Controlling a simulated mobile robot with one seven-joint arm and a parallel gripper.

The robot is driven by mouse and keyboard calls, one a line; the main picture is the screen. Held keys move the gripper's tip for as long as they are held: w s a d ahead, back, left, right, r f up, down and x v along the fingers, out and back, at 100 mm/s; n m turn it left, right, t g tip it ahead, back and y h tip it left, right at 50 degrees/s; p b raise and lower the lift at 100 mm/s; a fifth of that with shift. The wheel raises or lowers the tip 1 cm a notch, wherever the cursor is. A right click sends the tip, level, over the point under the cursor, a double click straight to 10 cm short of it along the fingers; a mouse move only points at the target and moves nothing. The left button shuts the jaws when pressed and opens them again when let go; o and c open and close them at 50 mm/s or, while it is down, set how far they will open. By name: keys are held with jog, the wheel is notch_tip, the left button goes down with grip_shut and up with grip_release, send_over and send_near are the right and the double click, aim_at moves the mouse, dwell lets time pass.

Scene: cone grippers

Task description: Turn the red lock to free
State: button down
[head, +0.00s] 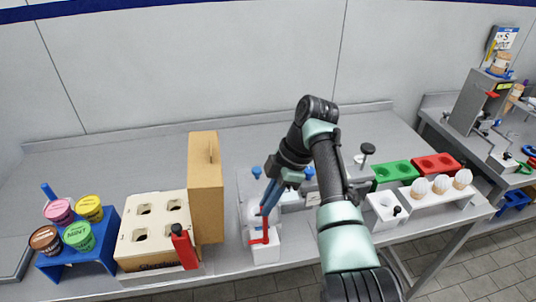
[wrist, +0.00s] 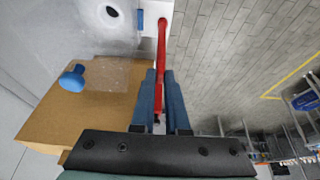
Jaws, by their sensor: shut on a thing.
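The red lock (head: 265,235) is a thin red lever on a small white block (head: 265,254) at the table's front edge. My gripper (head: 266,208) points down over it from the right, its blue fingers at the lever. In the wrist view, the red lock (wrist: 161,45) runs from the white block (wrist: 158,12) down between the two blue fingers of my gripper (wrist: 160,76). The fingers are shut on it, one on each side. Any marking for free or locked is too small or hidden to read.
A tall tan box (head: 206,185) and a cream box with holes (head: 155,230) stand left, with a red handle (head: 184,246) in front. Blue knobs (wrist: 73,78) stand near the lock. Right are green (head: 395,174) and red trays (head: 437,164) and a white cone rack (head: 438,195).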

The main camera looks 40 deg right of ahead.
jog(key=c, duration=0.9)
grip_release()
jog(key=p+v, duration=0.2)
jog(key=v, duration=1.1)
